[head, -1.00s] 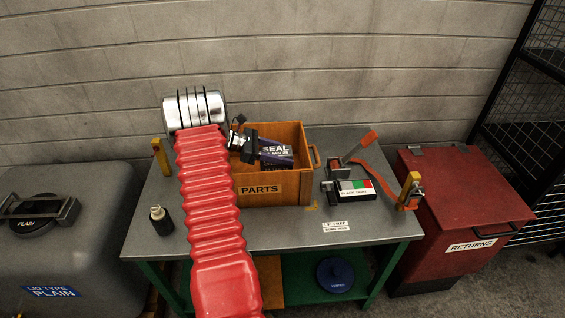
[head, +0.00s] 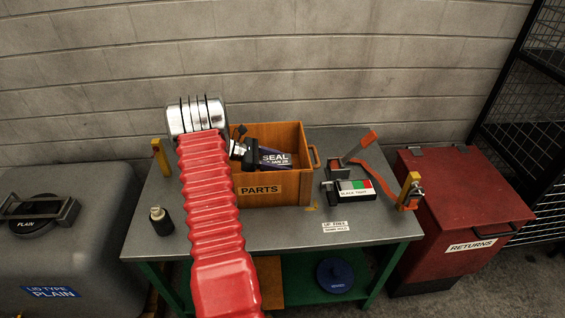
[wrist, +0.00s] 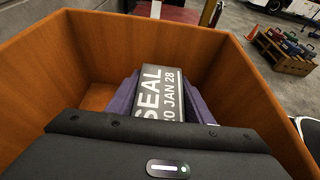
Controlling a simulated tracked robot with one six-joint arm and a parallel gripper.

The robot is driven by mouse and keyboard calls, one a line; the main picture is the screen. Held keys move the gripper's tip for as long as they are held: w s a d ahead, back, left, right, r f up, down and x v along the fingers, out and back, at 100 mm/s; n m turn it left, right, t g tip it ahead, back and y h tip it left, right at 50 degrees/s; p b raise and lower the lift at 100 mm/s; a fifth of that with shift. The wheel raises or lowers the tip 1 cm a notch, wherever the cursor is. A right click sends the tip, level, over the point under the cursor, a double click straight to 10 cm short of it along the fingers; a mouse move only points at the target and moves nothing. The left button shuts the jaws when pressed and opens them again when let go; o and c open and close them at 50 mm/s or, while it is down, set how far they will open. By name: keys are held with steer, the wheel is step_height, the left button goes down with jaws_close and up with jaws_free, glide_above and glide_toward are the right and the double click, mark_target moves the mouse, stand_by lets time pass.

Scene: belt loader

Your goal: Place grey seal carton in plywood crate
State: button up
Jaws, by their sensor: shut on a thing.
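The plywood crate (head: 304,190), an orange-brown open box marked PARTS, stands on the grey table. My gripper (head: 270,159) reaches down inside it from the left. It is shut on the seal carton (head: 276,158), a dark grey box with white SEAL lettering. In the wrist view the carton (wrist: 160,94) sits between the purple fingers (wrist: 122,100), with the crate's walls (wrist: 230,65) around it. The carton's underside is hidden, so I cannot tell whether it touches the crate floor.
A black bottle (head: 161,221) stands at the table's left. A red RETURNS bin (head: 450,215) stands right of the table, and a grey lidded tank (head: 95,205) left.

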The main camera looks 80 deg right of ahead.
mark_target(273, 160)
steer(key=shift+a+f, duration=0.1)
steer(key=shift+f, duration=0.2)
steer(key=shift+s+a+f, duration=0.1)
steer(key=shift+s+f, duration=0.05)
steer(key=shift+f, duration=0.25)
steer(key=o, duration=1.1)
steer(key=shift+r, duration=0.5)
steer(key=v, duration=0.7)
steer(key=shift+d+r, duration=0.2)
steer(key=shift+w+a+r, duration=0.1)
steer(key=shift+w+r, duration=0.05)
steer(key=shift+w, duration=0.25)
